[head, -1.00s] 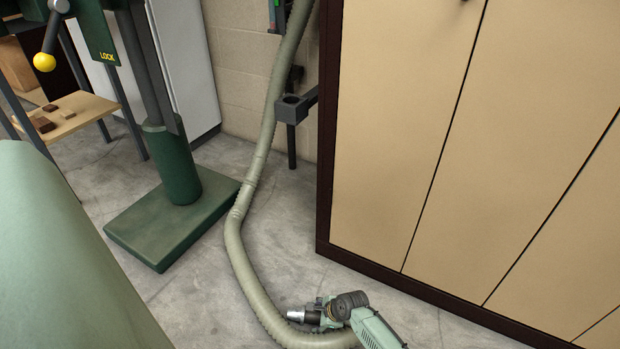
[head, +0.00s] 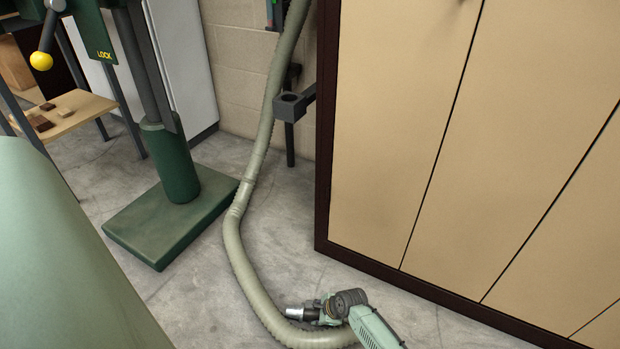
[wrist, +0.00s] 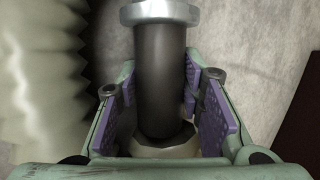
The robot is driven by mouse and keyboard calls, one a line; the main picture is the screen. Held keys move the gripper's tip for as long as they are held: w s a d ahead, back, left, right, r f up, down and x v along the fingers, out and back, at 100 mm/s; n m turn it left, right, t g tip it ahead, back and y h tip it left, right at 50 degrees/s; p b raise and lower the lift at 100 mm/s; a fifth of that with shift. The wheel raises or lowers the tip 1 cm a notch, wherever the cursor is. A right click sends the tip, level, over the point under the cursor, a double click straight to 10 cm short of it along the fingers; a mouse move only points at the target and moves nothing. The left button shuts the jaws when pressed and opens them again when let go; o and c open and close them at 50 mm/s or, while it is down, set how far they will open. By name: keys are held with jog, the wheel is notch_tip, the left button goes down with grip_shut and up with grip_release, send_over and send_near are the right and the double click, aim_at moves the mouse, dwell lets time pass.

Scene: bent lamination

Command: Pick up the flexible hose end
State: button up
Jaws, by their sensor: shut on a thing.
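The hose end is a black cuff with a pale metal ring at its tip (wrist: 160,60); it also shows at the bottom of the head view (head: 294,312). My gripper (wrist: 160,90) is shut on the black cuff, with a purple-padded finger on each side of it. In the head view my gripper (head: 322,311) is low, close to the floor, and the metal tip points left. The ribbed grey-green hose (head: 236,235) runs down from the wall, bends along the floor and passes behind my wrist. Its ribbed side fills the left of the wrist view (wrist: 40,85).
A tan cabinet (head: 400,120) with a dark frame stands to the right. A green machine base (head: 150,235) stands on the floor to the left. A dark bracket (head: 290,106) with a cup is beside the hose. Bare concrete floor (head: 285,225) lies between hose and cabinet.

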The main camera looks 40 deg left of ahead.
aim_at(318, 312)
notch_tip(318, 312, up, 10)
jog(key=p, duration=0.3)
jog(key=shift+r, duration=0.15)
